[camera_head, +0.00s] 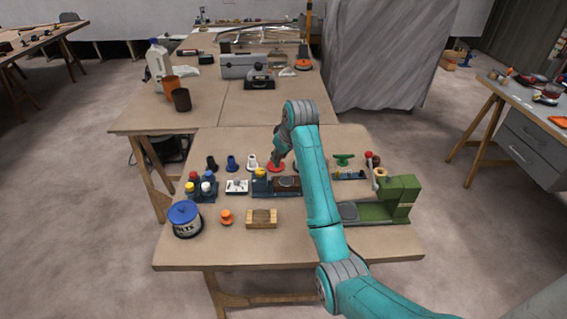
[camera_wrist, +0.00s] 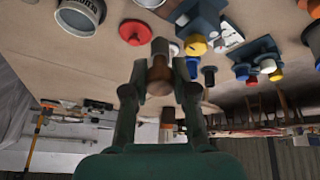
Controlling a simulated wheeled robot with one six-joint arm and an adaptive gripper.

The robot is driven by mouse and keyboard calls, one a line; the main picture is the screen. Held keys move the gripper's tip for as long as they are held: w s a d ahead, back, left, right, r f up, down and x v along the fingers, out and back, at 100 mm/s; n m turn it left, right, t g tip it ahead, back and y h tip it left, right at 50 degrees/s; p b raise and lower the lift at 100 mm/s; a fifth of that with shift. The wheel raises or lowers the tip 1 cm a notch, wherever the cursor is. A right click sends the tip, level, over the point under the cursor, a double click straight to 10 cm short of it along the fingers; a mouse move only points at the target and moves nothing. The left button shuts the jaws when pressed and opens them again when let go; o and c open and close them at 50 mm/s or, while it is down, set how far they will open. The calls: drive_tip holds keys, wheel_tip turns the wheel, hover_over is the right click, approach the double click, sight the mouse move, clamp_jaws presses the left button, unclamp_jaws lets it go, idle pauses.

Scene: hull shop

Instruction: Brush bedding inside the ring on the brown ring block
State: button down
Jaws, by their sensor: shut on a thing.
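My gripper (camera_wrist: 160,88) is shut on a brown-handled piece with a grey end, seemingly a brush (camera_wrist: 159,75), in the wrist view. In the head view my gripper (camera_head: 279,156) is just above or behind a red disc (camera_head: 276,168), and the held piece is hard to make out. The red disc also shows in the wrist view (camera_wrist: 135,32), apart from the held piece. A dark brown block (camera_head: 288,183), perhaps the ring block, sits by a blue fixture with a yellow knob (camera_head: 260,173). Its ring and any bedding are too small to tell.
A white tin with a blue lid (camera_head: 184,219), an orange knob (camera_head: 226,217) and a light wooden block (camera_head: 262,224) stand in front. A green press (camera_head: 398,199) stands right. Black, blue and white pegs (camera_head: 232,163) line the back left. The front edge is clear.

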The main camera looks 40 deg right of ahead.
drive_tip(key=shift+r, duration=1.1)
